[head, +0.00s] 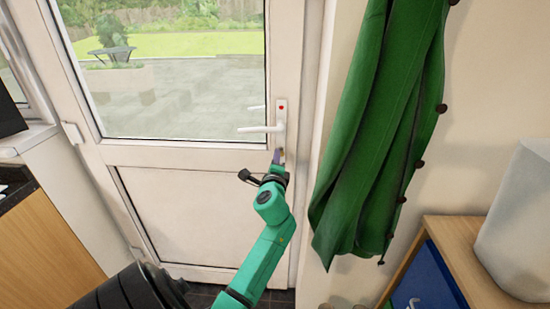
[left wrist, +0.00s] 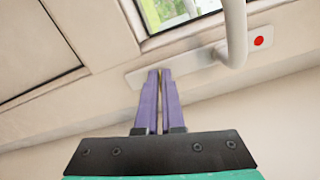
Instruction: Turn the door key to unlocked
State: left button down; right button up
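The white door (head: 185,185) has a pale lock plate (head: 281,106) with a red mark and a lever handle (head: 262,128). The plate (left wrist: 200,63), handle (left wrist: 236,35) and red mark also show in the left wrist view. My left gripper (head: 278,156) is at the plate's lower end, below the handle. In the left wrist view its purple fingers (left wrist: 161,80) are nearly together on a thin brass-coloured key (left wrist: 160,84), mostly hidden between them. The key's turn angle cannot be told. My right gripper is out of view.
A green coat or curtain (head: 375,140) hangs right of the door. A wooden cabinet (head: 452,250) with a blue front and a pale container (head: 520,220) stand at the right. A wooden unit (head: 45,240) stands at the left.

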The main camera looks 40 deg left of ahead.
pick_arm(q)
jog(key=n, duration=0.1)
jog(key=n+b, duration=0.1)
jog(key=n, duration=0.1)
jog(key=shift+w+r, duration=0.2)
jog(key=shift+r, duration=0.05)
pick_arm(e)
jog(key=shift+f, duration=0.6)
pick_arm(q)
jog(key=shift+w, duration=0.1)
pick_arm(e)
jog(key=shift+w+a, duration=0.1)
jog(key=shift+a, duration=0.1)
pick_arm(q)
jog(key=c, duration=1)
grip_release()
jog(key=shift+w+f, duration=0.1)
jog(key=shift+w, duration=0.05)
jog(key=shift+c, duration=0.2)
jog(key=shift+a+f, duration=0.15)
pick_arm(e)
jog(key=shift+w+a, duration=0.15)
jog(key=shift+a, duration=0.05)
pick_arm(q)
jog(key=shift+w+f, duration=0.1)
